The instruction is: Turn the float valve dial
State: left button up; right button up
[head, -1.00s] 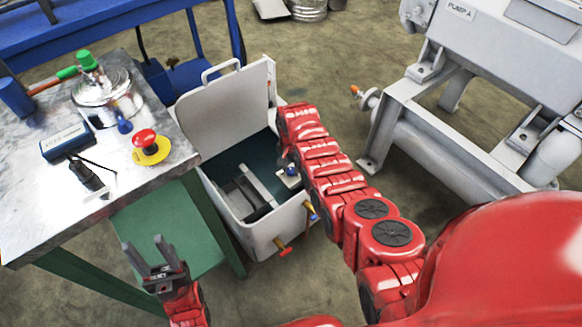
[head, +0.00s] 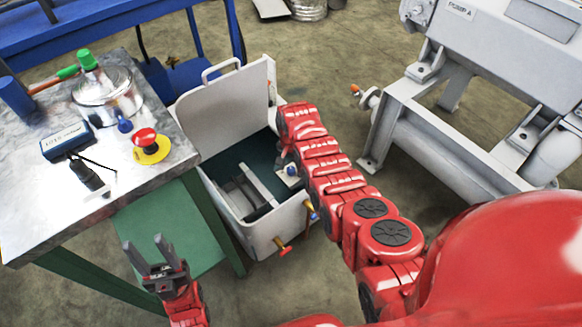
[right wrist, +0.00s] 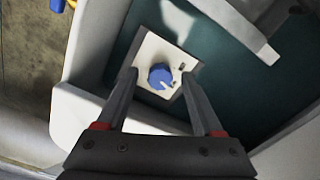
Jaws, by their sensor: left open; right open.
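The float valve dial (right wrist: 160,76) is a blue knob on a small white square plate (right wrist: 146,50) inside the open white box. In the head view the dial (head: 292,170) shows just left of my right arm. My right gripper (right wrist: 160,82) is open, with its fingers pointing at the plate and the dial between their tips in the picture. I cannot tell whether the fingers touch it. In the head view the right gripper is mostly hidden by its arm. My left gripper (head: 151,245) is open and empty, in front of the table.
The white box (head: 225,208) has a raised lid (head: 222,108) and dark green inside. Red and blue valve handles stick out of its front. A grey pump frame (head: 415,150) stands right.

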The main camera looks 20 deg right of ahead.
aim_at(291, 169)
jog(key=shift+r, duration=0.1)
jog(key=shift+w+r, duration=0.1)
jog(key=shift+r, duration=0.2)
notch_tip(291, 169, up, 17)
jog(key=p, duration=0.6)
jog(key=shift+f, duration=0.2)
